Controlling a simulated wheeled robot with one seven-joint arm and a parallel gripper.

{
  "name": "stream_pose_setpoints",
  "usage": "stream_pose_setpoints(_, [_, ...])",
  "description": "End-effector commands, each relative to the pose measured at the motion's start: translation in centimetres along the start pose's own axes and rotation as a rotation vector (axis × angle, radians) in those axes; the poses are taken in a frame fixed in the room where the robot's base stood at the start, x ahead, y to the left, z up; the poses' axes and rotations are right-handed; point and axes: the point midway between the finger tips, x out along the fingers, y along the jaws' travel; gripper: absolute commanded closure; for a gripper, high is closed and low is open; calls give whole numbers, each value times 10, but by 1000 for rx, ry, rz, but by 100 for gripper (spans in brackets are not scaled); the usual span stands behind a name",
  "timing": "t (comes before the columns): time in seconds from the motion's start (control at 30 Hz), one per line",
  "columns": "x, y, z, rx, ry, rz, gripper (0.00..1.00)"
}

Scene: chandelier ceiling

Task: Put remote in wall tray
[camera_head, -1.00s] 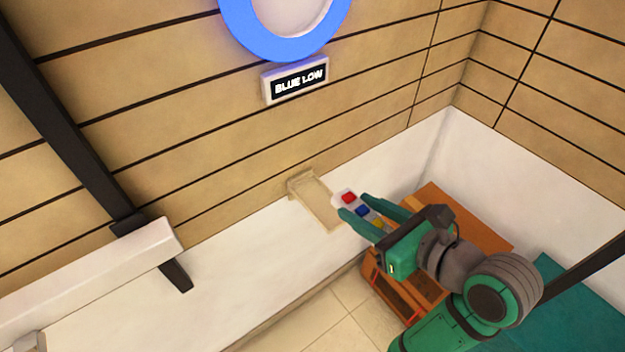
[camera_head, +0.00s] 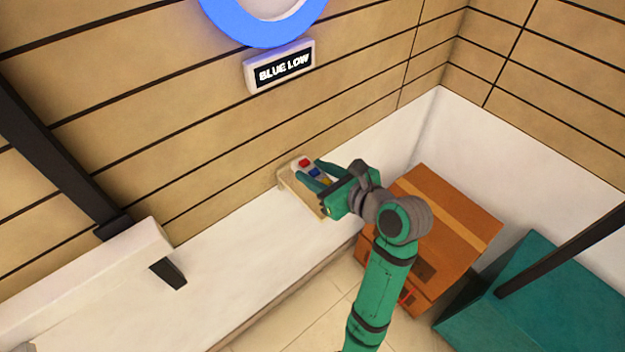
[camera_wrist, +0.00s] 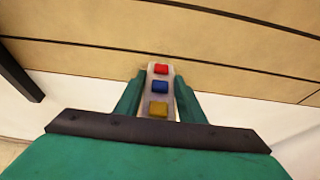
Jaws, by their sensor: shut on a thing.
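The remote (camera_head: 298,166) is pale with red, blue and yellow buttons. My gripper (camera_head: 314,172) is shut on it, one green finger along each side. In the wrist view the remote (camera_wrist: 150,97) points away from me, between the fingers (camera_wrist: 158,96). The wall tray (camera_head: 291,188) is a shallow beige tray on the wooden wall. In the head view the remote and gripper overlap the tray and hide much of it. I cannot tell whether the remote touches the tray. The tray does not show clearly in the wrist view.
A lit blue ring (camera_head: 265,38) and a "BLUE LOW" sign (camera_head: 280,67) are on the wall above. A white ledge (camera_head: 225,245) runs below. An orange-brown cabinet (camera_head: 450,225) stands right of my arm, with a teal block (camera_head: 535,295) beyond. A dark post (camera_head: 55,150) is at left.

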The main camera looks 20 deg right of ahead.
Motion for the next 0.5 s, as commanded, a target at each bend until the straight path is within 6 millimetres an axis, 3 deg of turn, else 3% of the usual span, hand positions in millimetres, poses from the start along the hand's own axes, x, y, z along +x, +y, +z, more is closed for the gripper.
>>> stream_pose_setpoints(0.27, [17,-1,-9,0,0,3,90])
stream_pose_setpoints(0.5, [30,-3,-37,3,1,-3,90])
